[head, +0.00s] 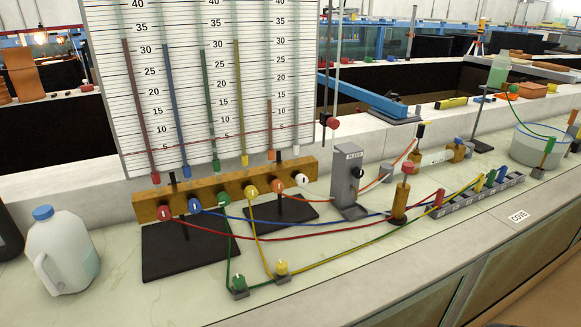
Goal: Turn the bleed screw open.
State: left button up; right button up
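A grey upright block (346,188) stands on the bench right of the manometer board, with a small white label near its top that seems to read "BLEED". A dark round knob (358,173) sits on its right-hand side and looks like the bleed screw. How far the screw is turned cannot be told at this size. An orange tube runs from near the block toward the right. Neither of my grippers shows in the head view.
The manometer board (270,95) stands behind a brass manifold (240,187) with coloured knobs. A brass post (400,200) stands right of the block. A jug (65,250) is at left.

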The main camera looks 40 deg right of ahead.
aim_at(358, 172)
jog(key=z, duration=1.6)
jog(key=i+l, duration=0.1)
jog(key=l, duration=0.3)
jog(key=i+l, duration=0.15)
jog(key=l, duration=0.2)
jog(key=i+l, duration=0.1)
jog(key=l, duration=0.3)
jog(key=i+l, duration=0.1)
jog(key=l, duration=0.25)
